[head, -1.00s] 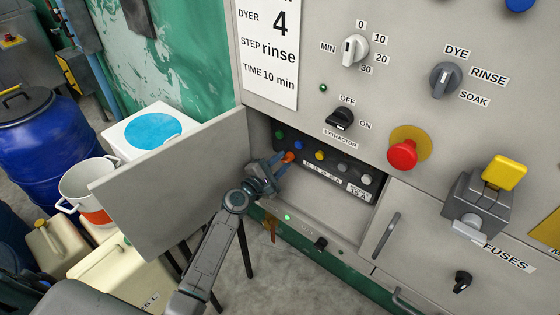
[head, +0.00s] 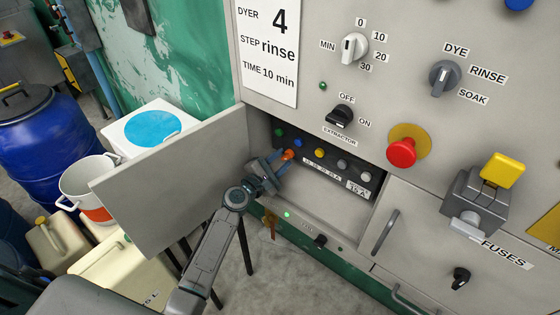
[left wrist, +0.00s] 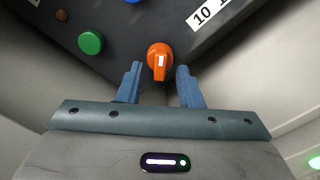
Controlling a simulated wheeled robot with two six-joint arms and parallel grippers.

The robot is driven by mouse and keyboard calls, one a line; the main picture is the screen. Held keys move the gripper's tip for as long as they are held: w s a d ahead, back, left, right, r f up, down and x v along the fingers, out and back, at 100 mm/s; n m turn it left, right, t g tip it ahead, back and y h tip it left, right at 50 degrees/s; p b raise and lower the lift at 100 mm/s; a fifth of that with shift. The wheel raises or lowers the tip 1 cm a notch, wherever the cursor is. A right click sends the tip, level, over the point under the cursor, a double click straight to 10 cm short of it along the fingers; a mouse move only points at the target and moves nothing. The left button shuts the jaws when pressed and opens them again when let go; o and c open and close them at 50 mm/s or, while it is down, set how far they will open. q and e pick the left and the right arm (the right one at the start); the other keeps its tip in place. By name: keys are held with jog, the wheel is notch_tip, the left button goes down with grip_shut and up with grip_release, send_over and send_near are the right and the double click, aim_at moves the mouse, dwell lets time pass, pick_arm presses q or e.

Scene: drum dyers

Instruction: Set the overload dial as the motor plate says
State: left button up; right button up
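The orange overload dial (head: 288,154) sits on the dark panel inside the opened compartment. In the left wrist view the dial (left wrist: 160,60) has a white mark and lies just beyond and between my fingertips. My left gripper (head: 280,163) is open, with blue fingers (left wrist: 158,82) apart on either side of the dial and a gap to each. The scale label (head: 322,170) is right of the dial; in the left wrist view only "10" of it shows. The motor plate (head: 358,188) at the panel's right end seems to read 15 A. My right gripper is not in view.
The compartment's door (head: 170,185) stands open on the left, beside my left arm. Green and blue buttons (head: 297,142), a yellow one (head: 319,152) and pale ones share the panel. A red stop button (head: 401,152) is above right.

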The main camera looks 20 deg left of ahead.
pick_arm(q)
jog(key=shift+r, duration=0.1)
notch_tip(320, 180, up, 3)
jog(key=shift+w+r+p, duration=0.1)
jog(key=shift+p, duration=0.5)
jog(key=s+d+b, duration=0.1)
jog(key=s+d, duration=0.1)
jog(key=s, duration=0.5)
jog(key=s+d+r, duration=0.1)
jog(key=s+d, duration=0.1)
jog(key=s, duration=0.6)
jog(key=shift+s+d+r+b, duration=0.3)
jog(key=shift+d+b, duration=0.05)
jog(key=shift+b, duration=0.05)
jog(key=shift+o, duration=0.5)
